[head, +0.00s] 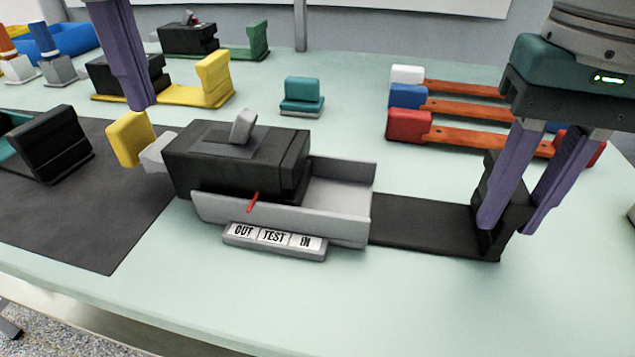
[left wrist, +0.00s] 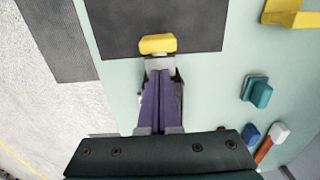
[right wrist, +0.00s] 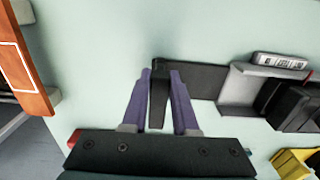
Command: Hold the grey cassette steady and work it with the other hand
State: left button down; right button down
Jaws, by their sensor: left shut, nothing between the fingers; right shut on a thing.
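The grey cassette (head: 342,215) is an open-topped tray. A black breaker block (head: 225,170) sits in its left part, with a grey toggle (head: 243,127) on top and a yellow handle (head: 131,139) at its left end. A red pointer (head: 254,202) stands above the OUT/TEST part of the label strip (head: 274,241). A black base strip (head: 425,222) runs right from the cassette to a black upright plate (head: 490,195). My right gripper (head: 508,226) is shut on this plate, also visible in the right wrist view (right wrist: 159,95). My left gripper (head: 143,106) is shut and empty, near the yellow handle (left wrist: 158,44).
A dark mat (head: 95,225) lies at left with a black block (head: 52,145) on it. Behind stand a yellow bracket (head: 212,80), a green bracket (head: 258,42) and a teal block (head: 302,95). Orange bars (head: 480,138) with coloured ends lie at right. The front table strip is clear.

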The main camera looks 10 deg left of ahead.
pick_arm(q)
jog(key=shift+r, duration=0.45)
pick_arm(e)
jog(key=c, duration=0.6)
grip_release()
